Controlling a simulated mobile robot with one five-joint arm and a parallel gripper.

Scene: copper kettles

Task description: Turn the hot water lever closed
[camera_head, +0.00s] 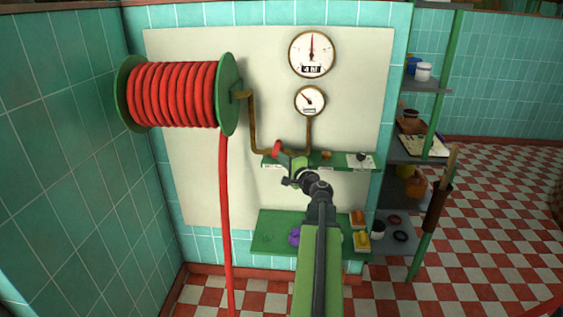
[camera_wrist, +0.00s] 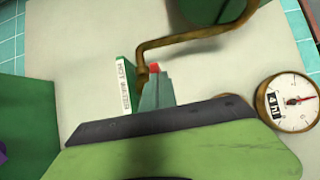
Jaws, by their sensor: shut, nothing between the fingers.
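The lever with a red end (camera_head: 276,149) is on the brass pipe above the narrow green shelf. In the wrist view, a red bit of it (camera_wrist: 154,68) shows just past the fingertips, beside the pipe. The rest is hidden behind my gripper, so its angle is hard to read. My gripper (camera_head: 298,164) is shut and empty, close to the lever, slightly right of and below it. Whether they touch cannot be told.
A red hose reel (camera_head: 172,94) hangs at left, its hose trailing down. Two gauges, upper (camera_head: 312,54) and lower (camera_head: 310,101), are above. The narrow shelf (camera_head: 340,165) carries small items. A lower green shelf (camera_head: 270,232) holds sponges. Open shelving (camera_head: 418,84) stands at right.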

